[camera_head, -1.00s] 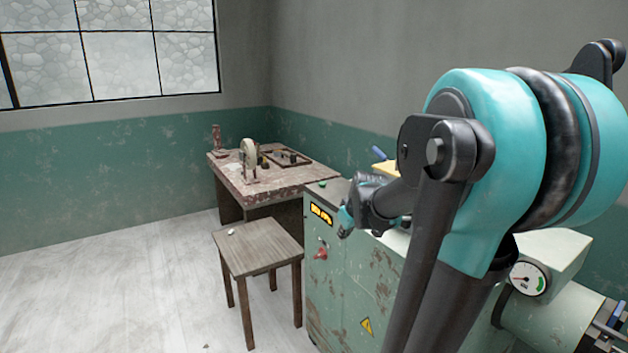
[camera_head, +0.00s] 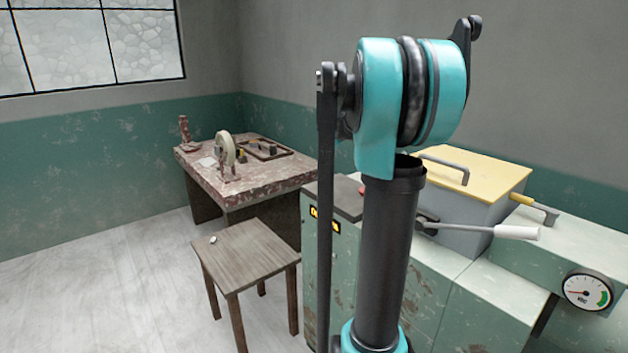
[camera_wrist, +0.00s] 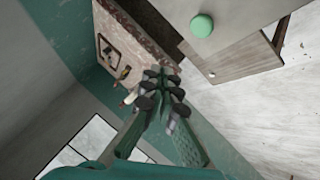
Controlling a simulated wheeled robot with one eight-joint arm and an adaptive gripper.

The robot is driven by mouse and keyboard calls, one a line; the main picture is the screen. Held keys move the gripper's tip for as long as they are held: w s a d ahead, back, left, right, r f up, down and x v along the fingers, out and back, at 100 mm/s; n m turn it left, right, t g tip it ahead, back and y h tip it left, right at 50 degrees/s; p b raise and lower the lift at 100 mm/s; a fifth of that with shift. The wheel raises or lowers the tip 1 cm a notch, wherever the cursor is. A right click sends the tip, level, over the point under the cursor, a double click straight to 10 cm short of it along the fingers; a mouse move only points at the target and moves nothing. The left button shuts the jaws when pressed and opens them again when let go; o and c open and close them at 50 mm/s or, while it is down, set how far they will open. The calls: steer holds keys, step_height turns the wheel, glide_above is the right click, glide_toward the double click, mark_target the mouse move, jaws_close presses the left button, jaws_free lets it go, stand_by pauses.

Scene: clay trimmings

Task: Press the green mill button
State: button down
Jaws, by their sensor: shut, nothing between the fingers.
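The green mill button (camera_wrist: 202,25) shows in the wrist view as a round, domed button on a grey panel at the top, right of centre. In the head view I cannot see it; my arm covers part of the mill's control corner. The pale green mill (camera_head: 480,300) stands at the right in the head view. My gripper (camera_wrist: 162,85) is shut and empty in the middle of the wrist view. In the picture it lies below and left of the button, apart from it. In the head view my gripper is hidden behind my arm.
A red button (camera_head: 362,190) sits on the mill's dark top panel. A white-handled lever (camera_head: 515,232), a yellow-lidded box (camera_head: 480,170) and a gauge (camera_head: 588,291) are further right. A wooden stool (camera_head: 247,250) and a worn workbench (camera_head: 250,187) stand left, with open floor beside them.

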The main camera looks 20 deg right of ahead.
mark_target(323, 183)
steer(key=shift+w+r, duration=0.25)
steer(key=shift+w, duration=0.35)
steer(key=shift+f, duration=4.4)
steer(key=shift+f, duration=0.1)
steer(key=shift+f, duration=0.3)
